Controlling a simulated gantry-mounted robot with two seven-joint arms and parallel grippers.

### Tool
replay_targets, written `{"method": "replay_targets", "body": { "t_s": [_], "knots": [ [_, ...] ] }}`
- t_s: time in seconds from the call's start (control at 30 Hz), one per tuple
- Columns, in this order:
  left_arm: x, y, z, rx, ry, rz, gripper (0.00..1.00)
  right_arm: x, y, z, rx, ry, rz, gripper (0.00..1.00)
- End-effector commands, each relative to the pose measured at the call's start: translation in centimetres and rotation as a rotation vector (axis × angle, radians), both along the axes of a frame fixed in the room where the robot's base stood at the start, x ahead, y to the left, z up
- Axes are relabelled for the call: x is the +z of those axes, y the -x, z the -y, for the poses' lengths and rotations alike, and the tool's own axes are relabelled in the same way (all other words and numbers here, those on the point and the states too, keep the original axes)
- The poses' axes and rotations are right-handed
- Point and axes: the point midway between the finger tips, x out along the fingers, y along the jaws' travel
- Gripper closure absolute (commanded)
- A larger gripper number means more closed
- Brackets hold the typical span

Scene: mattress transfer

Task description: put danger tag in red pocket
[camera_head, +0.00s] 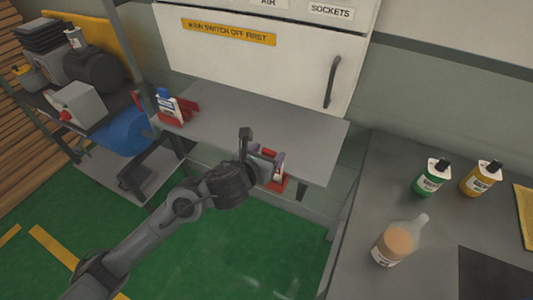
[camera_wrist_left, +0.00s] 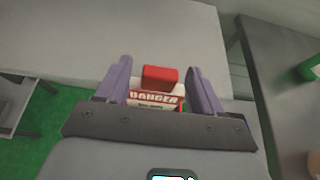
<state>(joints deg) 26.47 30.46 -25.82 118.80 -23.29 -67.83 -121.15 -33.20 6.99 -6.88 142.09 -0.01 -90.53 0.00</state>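My left gripper (camera_head: 276,167) is over the front edge of the grey shelf. Its two purple fingers (camera_wrist_left: 160,75) stand wide apart in the left wrist view. A white and red tag marked DANGER (camera_wrist_left: 155,99) shows between them, with a red block-like part (camera_wrist_left: 160,78) just above the lettering. I cannot tell whether that part is the tag or a pocket, nor whether the fingers touch it. In the head view a red and white piece (camera_head: 276,181) shows just below the fingers, partly hidden. My right gripper is not in view.
A red holder (camera_head: 178,110) with a blue and white item stands at the left of the grey shelf (camera_head: 245,128). A white cabinet (camera_head: 260,65) rises behind. A bench (camera_head: 350,215) at right bears several bottles. Left is a loaded rack (camera_head: 155,185).

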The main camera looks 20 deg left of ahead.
Motion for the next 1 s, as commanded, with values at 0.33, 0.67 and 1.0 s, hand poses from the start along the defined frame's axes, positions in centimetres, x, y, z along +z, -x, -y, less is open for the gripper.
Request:
{"method": "replay_targets", "body": {
  "t_s": [0.33, 0.67, 1.0],
  "knots": [
    [0.7, 0.4, -0.1, 0.0, 0.001, 0.0, 0.33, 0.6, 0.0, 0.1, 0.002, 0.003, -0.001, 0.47],
    [3.3, 5.3, -0.5, -0.001, -0.002, 0.0, 0.33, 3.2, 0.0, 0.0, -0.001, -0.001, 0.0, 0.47],
    [5.3, 9.8, -0.8, 0.0, -0.001, 0.0, 0.33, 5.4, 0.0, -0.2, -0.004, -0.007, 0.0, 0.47]
  ]
}}
